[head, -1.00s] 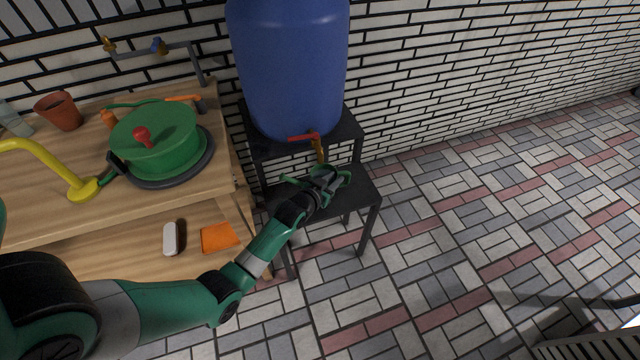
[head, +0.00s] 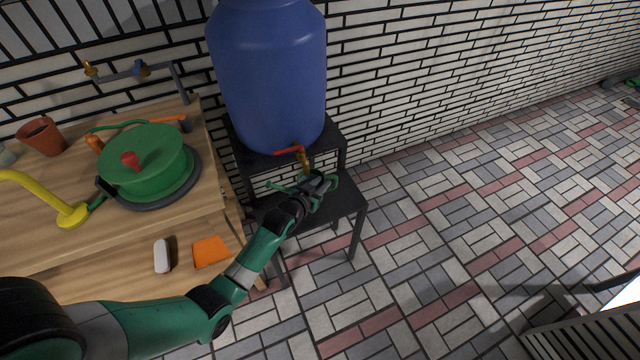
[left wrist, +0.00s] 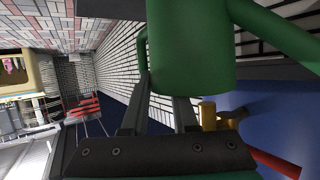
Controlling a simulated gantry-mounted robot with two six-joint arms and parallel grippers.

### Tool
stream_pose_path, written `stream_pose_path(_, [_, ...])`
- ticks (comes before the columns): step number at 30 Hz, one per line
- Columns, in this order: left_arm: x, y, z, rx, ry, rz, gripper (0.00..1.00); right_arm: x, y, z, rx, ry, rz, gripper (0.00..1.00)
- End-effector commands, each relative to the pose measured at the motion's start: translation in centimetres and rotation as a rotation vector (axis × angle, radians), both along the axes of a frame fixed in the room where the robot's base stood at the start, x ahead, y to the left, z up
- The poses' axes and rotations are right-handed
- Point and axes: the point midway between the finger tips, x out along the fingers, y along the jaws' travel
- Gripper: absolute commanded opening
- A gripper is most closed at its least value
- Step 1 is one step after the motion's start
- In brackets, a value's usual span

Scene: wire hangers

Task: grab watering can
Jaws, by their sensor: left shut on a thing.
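The green watering can (left wrist: 190,50) fills the upper middle of the left wrist view, with its spout running off to the upper right. A thin green handle curves down beside its body to my fingers. My left gripper (head: 318,184) is shut on the can, over the lower shelf of the black stand. In the head view the can is mostly hidden behind the gripper, with only green edges showing. My left gripper's fingers (left wrist: 158,105) also show in the left wrist view. My right gripper is not in view.
A blue barrel (head: 268,80) with a red-handled brass tap (head: 303,160) stands on the black stand (head: 343,205), close to the gripper. A wooden bench (head: 215,165) with a green hose reel (head: 150,165) is at the left. The tiled floor at the right is mostly clear.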

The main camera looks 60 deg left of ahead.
Motion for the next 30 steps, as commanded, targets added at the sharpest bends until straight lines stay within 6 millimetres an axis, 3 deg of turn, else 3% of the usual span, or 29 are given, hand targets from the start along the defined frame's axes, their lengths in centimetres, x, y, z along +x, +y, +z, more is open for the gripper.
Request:
stream_pose_path(13, [-0.6,-5.7,0.2,0.003,-0.002,-0.006,0.00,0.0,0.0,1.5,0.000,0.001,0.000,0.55])
stream_pose_path(30, [-1.4,-13.5,0.0,0.002,-0.002,-0.007,0.00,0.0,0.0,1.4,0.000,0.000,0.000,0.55])
